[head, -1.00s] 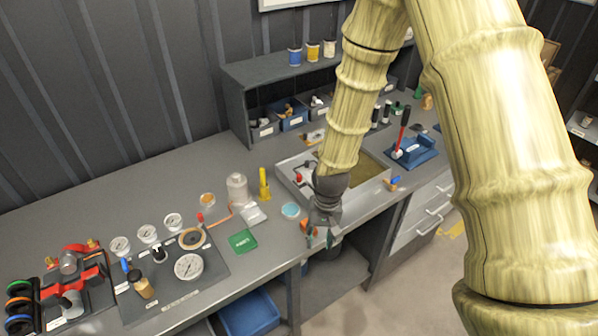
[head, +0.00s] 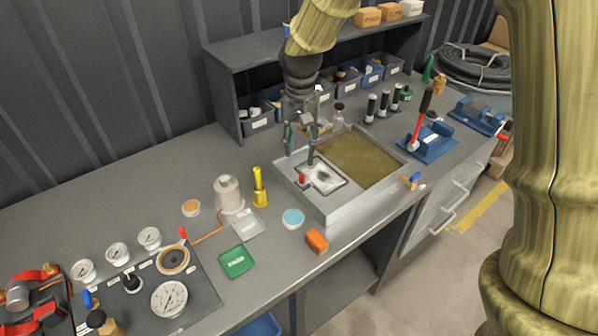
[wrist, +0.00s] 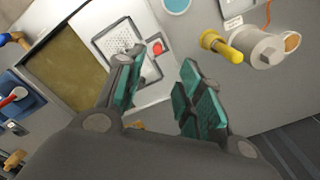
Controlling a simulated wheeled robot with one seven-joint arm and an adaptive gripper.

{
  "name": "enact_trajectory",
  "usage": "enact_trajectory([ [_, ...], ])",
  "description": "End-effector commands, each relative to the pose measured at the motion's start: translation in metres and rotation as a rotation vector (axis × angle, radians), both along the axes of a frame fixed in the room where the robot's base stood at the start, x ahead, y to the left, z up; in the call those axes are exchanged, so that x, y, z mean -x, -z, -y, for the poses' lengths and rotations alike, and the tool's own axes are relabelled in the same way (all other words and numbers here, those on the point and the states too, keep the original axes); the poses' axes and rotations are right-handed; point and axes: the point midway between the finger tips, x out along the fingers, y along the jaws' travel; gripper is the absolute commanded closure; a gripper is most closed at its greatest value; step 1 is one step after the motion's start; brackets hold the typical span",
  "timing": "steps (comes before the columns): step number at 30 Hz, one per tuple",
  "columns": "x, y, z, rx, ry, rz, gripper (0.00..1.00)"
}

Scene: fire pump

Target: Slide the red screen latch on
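The red latch (head: 302,179) is a small red knob at the left edge of the pale screen plate (head: 325,180), inside the front-left part of the sink basin (head: 338,207). In the wrist view the red latch (wrist: 157,47) sits beside the perforated screen (wrist: 121,42). My gripper (head: 300,147) is above the basin's left side, fingers pointing down. In the wrist view my gripper (wrist: 160,88) is open and empty, its teal-padded fingers apart. The latch shows beyond and between the fingers, apart from them. One finger partly covers the screen plate.
A yellow-handled tool (head: 260,188), a grey canister (head: 228,194), a blue-topped round dish (head: 293,218) and an orange block (head: 317,241) stand left and front of the basin. Shelving (head: 225,100) stands behind. A blue base with a red lever (head: 428,142) is at right.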

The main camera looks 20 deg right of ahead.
Motion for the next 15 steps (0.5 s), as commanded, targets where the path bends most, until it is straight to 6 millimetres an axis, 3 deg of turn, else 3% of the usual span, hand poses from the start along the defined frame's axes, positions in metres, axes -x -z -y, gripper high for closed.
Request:
enact_trajectory([
  [15,0.003,0.064,0.005,0.0,0.006,-0.004,0.63],
])
